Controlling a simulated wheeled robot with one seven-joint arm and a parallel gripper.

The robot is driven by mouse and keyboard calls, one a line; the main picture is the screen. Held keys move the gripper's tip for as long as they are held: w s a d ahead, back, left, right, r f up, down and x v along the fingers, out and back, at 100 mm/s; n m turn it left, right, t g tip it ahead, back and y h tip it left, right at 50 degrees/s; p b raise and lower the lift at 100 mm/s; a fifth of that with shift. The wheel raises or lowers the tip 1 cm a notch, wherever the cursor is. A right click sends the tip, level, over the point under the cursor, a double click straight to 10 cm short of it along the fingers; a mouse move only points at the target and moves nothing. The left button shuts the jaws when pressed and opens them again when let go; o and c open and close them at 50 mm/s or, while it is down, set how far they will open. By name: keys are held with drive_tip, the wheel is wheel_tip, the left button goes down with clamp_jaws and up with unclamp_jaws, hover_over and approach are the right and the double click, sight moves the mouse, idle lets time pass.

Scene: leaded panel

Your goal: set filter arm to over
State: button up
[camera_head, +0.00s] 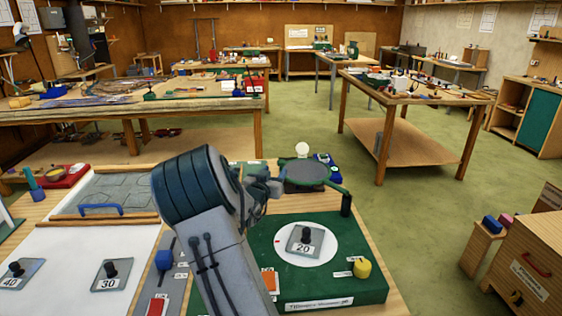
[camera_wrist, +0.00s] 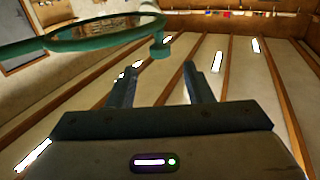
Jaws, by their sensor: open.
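The filter arm (camera_head: 328,186) is a green bar with a dark round disc (camera_head: 305,173) in a green ring, joined to a dark post (camera_head: 346,204) at the back right of a green box (camera_head: 330,290). The disc lies behind the box's white circle (camera_head: 320,257), apart from it. My gripper (camera_head: 272,187) is close to the left of the disc, partly hidden by my arm. In the wrist view my gripper (camera_wrist: 160,70) is open with nothing between its fingers. The ring (camera_wrist: 100,42) and a short green peg (camera_wrist: 160,49) show above and left of the fingers.
A plate marked 20 (camera_head: 305,241) with a black knob sits on the white circle. A yellow knob (camera_head: 362,267) is at the box's right front. Plates marked 30 (camera_head: 111,272) and 40 (camera_head: 20,272) lie left. A white bulb (camera_head: 302,149) stands behind the disc.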

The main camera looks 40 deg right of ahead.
sight(280, 164)
drive_tip(key=p+x, duration=0.1)
drive_tip(key=x, duration=0.7)
drive_tip(key=shift+p, duration=0.3)
drive_tip(key=shift+a, duration=0.1)
clamp_jaws()
drive_tip(key=shift+a, duration=0.1)
